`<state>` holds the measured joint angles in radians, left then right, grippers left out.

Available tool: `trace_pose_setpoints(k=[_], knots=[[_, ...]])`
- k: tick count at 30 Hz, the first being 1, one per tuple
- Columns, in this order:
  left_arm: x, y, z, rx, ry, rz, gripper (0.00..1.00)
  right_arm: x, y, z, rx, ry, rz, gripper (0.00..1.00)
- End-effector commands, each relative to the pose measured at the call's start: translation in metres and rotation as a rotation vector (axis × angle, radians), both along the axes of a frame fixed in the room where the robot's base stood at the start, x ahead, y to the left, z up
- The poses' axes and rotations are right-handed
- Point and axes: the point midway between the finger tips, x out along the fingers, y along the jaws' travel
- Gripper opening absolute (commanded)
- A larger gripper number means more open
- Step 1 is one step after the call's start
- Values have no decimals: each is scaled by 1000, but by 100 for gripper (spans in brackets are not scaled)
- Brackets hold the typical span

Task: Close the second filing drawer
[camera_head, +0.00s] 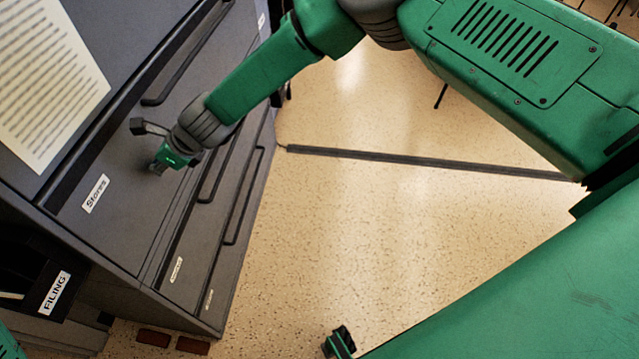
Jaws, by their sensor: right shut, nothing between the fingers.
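A dark grey filing cabinet stands at the left, seen from above at a slant. Its drawer front labelled "Stores" (95,193) is in the left middle. Lower fronts with smaller labels (177,270) follow to its right. Dark bar handles run along the fronts. My right arm reaches in from the upper right. My right gripper (165,162) is shut and empty, its tip at the "Stores" front, right of the label. I cannot tell whether it touches. How far this drawer stands out is also hard to tell.
A printed sheet (45,75) is on the grey panel at the upper left. A "FILING" label (55,292) shows on a dark item at the lower left. Speckled floor (330,230) right of the cabinet is open, crossed by a dark strip (430,162).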

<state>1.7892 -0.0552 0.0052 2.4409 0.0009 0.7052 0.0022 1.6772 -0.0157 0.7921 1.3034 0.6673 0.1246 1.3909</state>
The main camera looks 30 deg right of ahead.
Motion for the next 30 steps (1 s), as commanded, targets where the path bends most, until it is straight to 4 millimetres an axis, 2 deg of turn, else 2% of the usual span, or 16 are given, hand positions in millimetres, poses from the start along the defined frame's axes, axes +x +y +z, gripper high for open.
trace_pose_setpoints(k=[23, 30], knots=[[0, 0, 0, 0, 0, 1, 30, 0, 8, 4, 4, -3, 9, 0], [0, 0, 0, 0, 0, 1, 30, 0, -6, 2, 10, 1, 12, 0]])
